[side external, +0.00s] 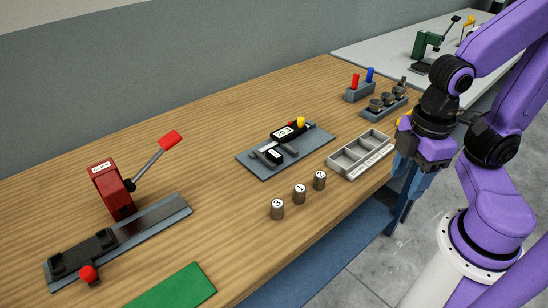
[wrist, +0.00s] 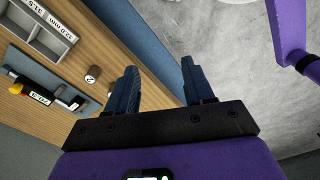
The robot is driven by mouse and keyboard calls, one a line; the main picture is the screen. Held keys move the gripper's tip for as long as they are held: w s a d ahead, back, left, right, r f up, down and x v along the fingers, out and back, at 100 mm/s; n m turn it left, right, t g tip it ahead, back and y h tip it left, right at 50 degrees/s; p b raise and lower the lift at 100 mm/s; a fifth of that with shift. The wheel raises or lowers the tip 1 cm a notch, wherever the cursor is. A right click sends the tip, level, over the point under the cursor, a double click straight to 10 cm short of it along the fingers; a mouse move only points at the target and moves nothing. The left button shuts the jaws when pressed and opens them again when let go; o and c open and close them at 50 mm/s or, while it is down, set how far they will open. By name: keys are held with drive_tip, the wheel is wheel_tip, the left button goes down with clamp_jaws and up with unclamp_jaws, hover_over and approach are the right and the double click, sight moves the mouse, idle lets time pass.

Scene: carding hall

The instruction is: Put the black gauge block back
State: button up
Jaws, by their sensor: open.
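A small black block with a white label (side external: 275,155), which looks like the black gauge block, sits on a grey plate (side external: 262,170) at mid-table, between the jaws of a measuring gauge with a white "20.1" display (side external: 287,132). In the wrist view the block (wrist: 76,103) shows at the left, next to the display (wrist: 40,98). A grey compartment tray (side external: 347,177) with labels along its front stands right of the plate; its compartments look empty. My gripper (wrist: 159,66) is open and empty, past the table's front edge and right of the tray, apart from everything.
Several numbered metal cylinders (side external: 299,194) stand in front of the plate. A red lever press (side external: 113,190) is at the left, near a green mat (side external: 178,288). A block with red and blue pegs (side external: 360,91) and a rack of dark round pieces (side external: 385,104) stand behind the tray.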

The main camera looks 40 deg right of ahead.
idle(0.3)
drive_tip(key=shift+o, duration=0.8)
